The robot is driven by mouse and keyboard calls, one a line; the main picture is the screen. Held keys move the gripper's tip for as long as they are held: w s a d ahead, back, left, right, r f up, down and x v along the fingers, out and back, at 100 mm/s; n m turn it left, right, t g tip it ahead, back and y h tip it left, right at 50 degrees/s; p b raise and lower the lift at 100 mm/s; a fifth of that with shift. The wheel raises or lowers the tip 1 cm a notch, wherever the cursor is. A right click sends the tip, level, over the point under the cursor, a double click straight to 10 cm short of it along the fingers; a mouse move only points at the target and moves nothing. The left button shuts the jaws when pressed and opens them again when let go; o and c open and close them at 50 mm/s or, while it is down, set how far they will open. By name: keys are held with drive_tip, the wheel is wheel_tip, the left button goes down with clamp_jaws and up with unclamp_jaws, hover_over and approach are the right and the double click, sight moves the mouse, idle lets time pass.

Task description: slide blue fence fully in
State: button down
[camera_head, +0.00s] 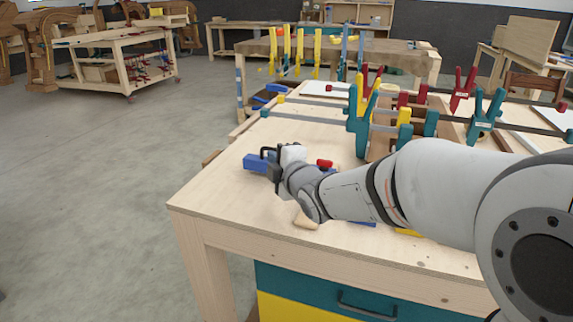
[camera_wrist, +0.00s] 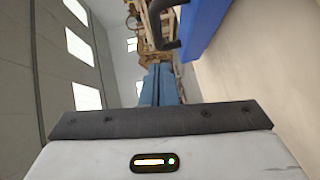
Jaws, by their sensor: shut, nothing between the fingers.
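The blue fence (camera_head: 256,163) is a blue block at the left end of the workbench top in the head view. A blue face close to the lens, which looks like the same fence (camera_wrist: 207,22), fills the upper middle of the wrist view. My gripper (camera_head: 272,156) is low over the bench, its dark fingers at the right end of the blue block. It is shut with nothing between the fingers. I cannot tell whether the fingers touch the fence. My wrist and forearm hide much of the bench to the right of it.
A red part (camera_head: 324,164) sits just behind my wrist. A small wooden piece (camera_head: 305,220) lies in front of it. Teal clamps (camera_head: 360,125) and long bars stand behind on the bench (camera_head: 215,200). The bench's left front corner is clear. Teal and yellow drawers are below.

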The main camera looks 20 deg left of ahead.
sight(274, 150)
drive_tip(key=shift+w+d+f, duration=0.1)
drive_tip(key=shift+w+f, duration=0.05)
drive_tip(key=shift+w, duration=0.55)
drive_tip(key=shift+w+d+f, duration=0.1)
drive_tip(key=shift+w, duration=0.6)
drive_tip(key=shift+w, duration=0.1)
drive_tip(key=w, duration=0.7)
drive_tip(key=shift+w+d, duration=0.25)
drive_tip(key=shift+d, duration=0.05)
drive_tip(key=shift+d+r, duration=0.1)
drive_tip(key=shift+r, duration=0.05)
